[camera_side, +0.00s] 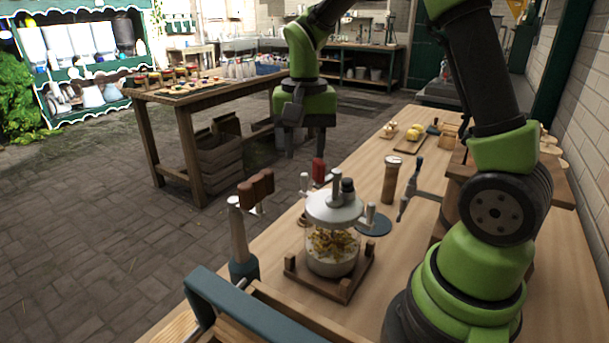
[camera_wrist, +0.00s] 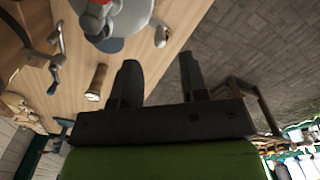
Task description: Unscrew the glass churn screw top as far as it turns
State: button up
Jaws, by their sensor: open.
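The glass churn (camera_side: 332,262) stands upright in a wooden frame (camera_side: 292,268) on the bench, with yellowish pieces visible inside. Its pale screw top (camera_side: 333,208) is on the jar, with knobbed arms at the sides and a dark knob on top. In the wrist view the screw top (camera_wrist: 127,22) is cut off by the upper edge. My gripper (camera_side: 305,153) hangs above and behind the churn in the side view, fingers pointing down. It is open and empty, apart from the screw top. In the wrist view the two fingers (camera_wrist: 161,72) are spread with nothing between them.
A blue-grey frame (camera_side: 245,305) is in front.

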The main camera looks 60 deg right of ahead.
aim_at(305, 175)
notch_tip(305, 175, down, 6)
dwell(0.4)
grip_shut()
